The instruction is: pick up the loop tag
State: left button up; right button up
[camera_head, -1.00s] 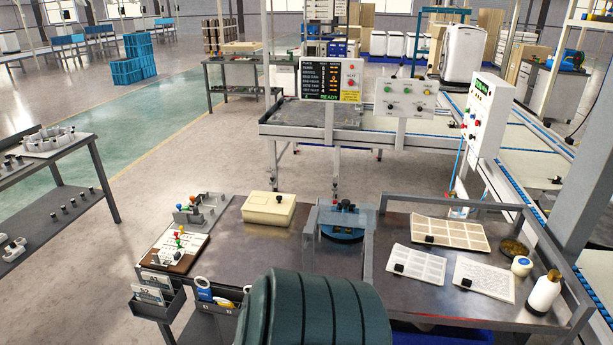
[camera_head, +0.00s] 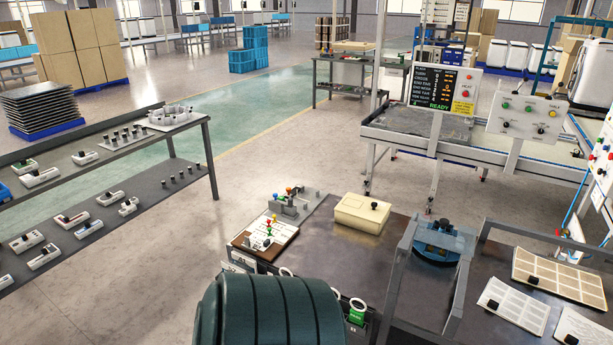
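I cannot make out for certain which thing is the loop tag. Small ring-shaped items sit in the bins on the near front edge of the dark workbench (camera_head: 395,253). One is a white ring with a green part (camera_head: 357,311); a pale ring (camera_head: 285,272) shows farther left. A dark green ribbed shape at the bottom centre hides part of these bins. Neither of my grippers is in view.
The bench holds a cream box (camera_head: 361,213), a blue round fixture (camera_head: 442,243) under a grey frame, a board with coloured knobs (camera_head: 266,238) and printed sheets (camera_head: 515,303). A two-level rack (camera_head: 110,205) stands left. Open floor lies between.

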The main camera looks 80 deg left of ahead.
aim_at(355, 317)
jog(key=u, duration=2.05)
